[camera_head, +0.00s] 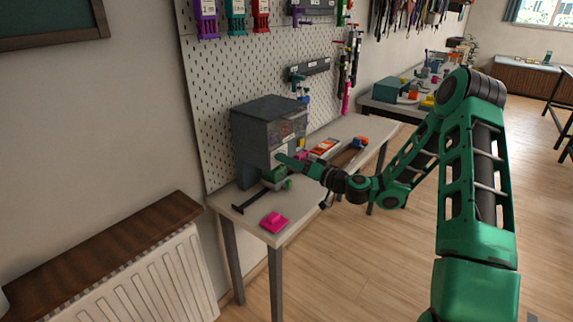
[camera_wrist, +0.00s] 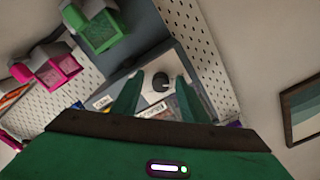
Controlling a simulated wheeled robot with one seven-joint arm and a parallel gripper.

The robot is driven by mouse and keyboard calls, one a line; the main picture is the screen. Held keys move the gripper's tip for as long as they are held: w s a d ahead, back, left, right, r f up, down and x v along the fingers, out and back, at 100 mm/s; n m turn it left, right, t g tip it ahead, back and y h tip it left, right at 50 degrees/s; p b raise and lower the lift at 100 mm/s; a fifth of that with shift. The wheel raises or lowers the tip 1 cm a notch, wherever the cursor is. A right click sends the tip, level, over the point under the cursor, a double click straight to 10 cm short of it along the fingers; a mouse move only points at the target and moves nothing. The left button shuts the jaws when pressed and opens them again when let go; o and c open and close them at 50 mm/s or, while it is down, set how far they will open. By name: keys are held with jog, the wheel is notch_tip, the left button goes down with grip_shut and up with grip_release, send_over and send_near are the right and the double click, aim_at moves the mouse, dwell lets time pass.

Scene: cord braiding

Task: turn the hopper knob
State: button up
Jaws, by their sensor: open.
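The hopper machine (camera_head: 265,125) is a dark grey box with a clear front window, standing on the narrow table against the pegboard. In the wrist view its knob (camera_wrist: 160,81) is a small dark round piece on a pale grey panel (camera_wrist: 146,72). My gripper (camera_head: 280,157) is at the machine's lower front in the head view, where the knob cannot be made out. In the wrist view my gripper (camera_wrist: 156,88) is open, with one green finger on each side of the knob in the picture. Whether the fingers touch it, I cannot tell.
A green part (camera_head: 273,174) sits low on the machine's front. A pink piece (camera_head: 274,222) lies near the table's front corner. Tools (camera_head: 323,148) lie to the right on the table (camera_head: 250,222). The pegboard (camera_head: 215,90) rises behind; a radiator (camera_head: 150,285) stands at the left.

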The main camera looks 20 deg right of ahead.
jog(key=v, duration=1)
jog(key=shift+s+d, duration=0.25)
jog(key=shift+s, duration=0.05)
jog(key=s+a+f+n+g+h, duration=0.1)
jog(key=s+f+n+g+h, duration=0.15)
jog(key=s+g, duration=0.35)
jog(key=s+a+f+n+g+h, duration=0.1)
jog(key=s+a+f+n+g, duration=0.2)
jog(key=s, duration=0.4)
jog(key=s+d+r+m+g+h, duration=0.2)
jog(key=s+d, duration=0.3)
jog(key=s, duration=0.4)
jog(key=s+d+r+m+g+h, duration=0.1)
jog(key=s+d+r+m, duration=0.3)
jog(key=s, duration=0.5)
jog(key=s+d+r+m+g+h, duration=0.2)
jog(key=s+d+r+m+h, duration=0.2)
jog(key=s, duration=0.6)
jog(key=shift+d+r+m+g, duration=0.3)
jog(key=shift+d+r+m, duration=0.25)
jog(key=shift+d, duration=0.25)
